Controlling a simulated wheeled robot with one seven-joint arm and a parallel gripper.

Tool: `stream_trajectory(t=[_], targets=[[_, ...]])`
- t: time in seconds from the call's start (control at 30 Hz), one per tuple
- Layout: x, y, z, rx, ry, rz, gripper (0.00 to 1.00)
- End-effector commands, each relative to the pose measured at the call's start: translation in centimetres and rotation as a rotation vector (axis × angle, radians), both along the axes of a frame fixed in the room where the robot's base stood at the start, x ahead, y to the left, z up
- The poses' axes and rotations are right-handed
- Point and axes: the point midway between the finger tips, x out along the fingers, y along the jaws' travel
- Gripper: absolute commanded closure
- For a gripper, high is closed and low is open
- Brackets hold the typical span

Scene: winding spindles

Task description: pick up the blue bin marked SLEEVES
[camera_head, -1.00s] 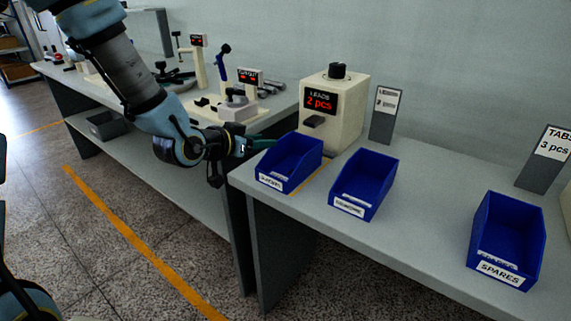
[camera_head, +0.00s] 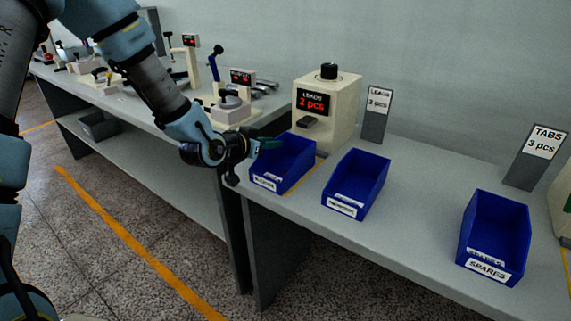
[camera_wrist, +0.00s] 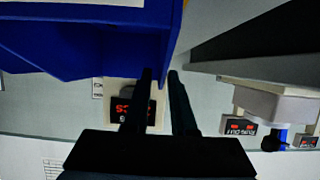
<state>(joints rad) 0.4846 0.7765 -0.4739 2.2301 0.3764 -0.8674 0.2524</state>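The left blue bin (camera_head: 287,160) stands at the near left corner of the right bench. Its front label is too blurred to read surely. My gripper (camera_head: 262,146) is at this bin's left side wall, level with the rim. In the wrist view the bin (camera_wrist: 90,40) fills the upper left. My gripper (camera_wrist: 160,72) shows two dark fingers apart, with the bin's side wall edge reaching between their tips. I cannot tell whether either finger touches it.
A second blue bin (camera_head: 356,185) stands just right, and a bin marked SPARES (camera_head: 497,235) farther right. A cream box reading LEADS 2 pcs (camera_head: 325,110) stands behind, beside a LEADS sign (camera_head: 376,115). A TABS sign (camera_head: 535,155) stands at right. Clear bench lies between bins.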

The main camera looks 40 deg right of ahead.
Motion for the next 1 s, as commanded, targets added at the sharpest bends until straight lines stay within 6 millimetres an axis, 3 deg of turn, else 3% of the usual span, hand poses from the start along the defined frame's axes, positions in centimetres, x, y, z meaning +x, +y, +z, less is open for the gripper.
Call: stream_trajectory(t=[0.2, 1.0], targets=[[0.0, 0.01, 0.02, 0.0, 0.0, 0.0, 1.0], [0.0, 0.01, 0.03, 0.0, 0.0, 0.0, 1.0]])
